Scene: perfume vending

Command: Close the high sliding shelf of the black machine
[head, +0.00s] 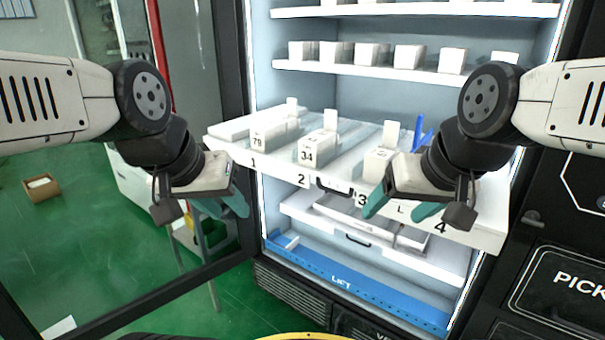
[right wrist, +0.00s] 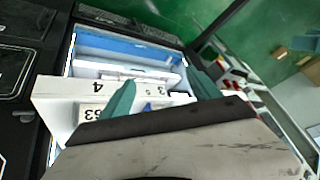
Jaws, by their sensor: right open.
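The black machine (head: 270,275) stands open, its glass door swung out to the left. A white sliding shelf (head: 272,172) with lanes numbered 1 to 4 sticks out of it toward me, with a dark handle at its front middle. It also shows in the right wrist view (right wrist: 52,97). My left gripper (head: 232,208) is open and empty near the shelf's left front corner. My right gripper (head: 395,212) is open and empty in front of the shelf's right half, around lanes 3 and 4. In the right wrist view its teal fingers (right wrist: 160,78) point toward the shelf front. Contact cannot be told.
White boxes (head: 318,148) stand on the pulled-out shelf. A lower white shelf (head: 430,262) and a blue lift tray (head: 330,272) sit below. Fixed shelves with boxes (head: 360,70) are above. The glass door (head: 110,240) is close to my left arm.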

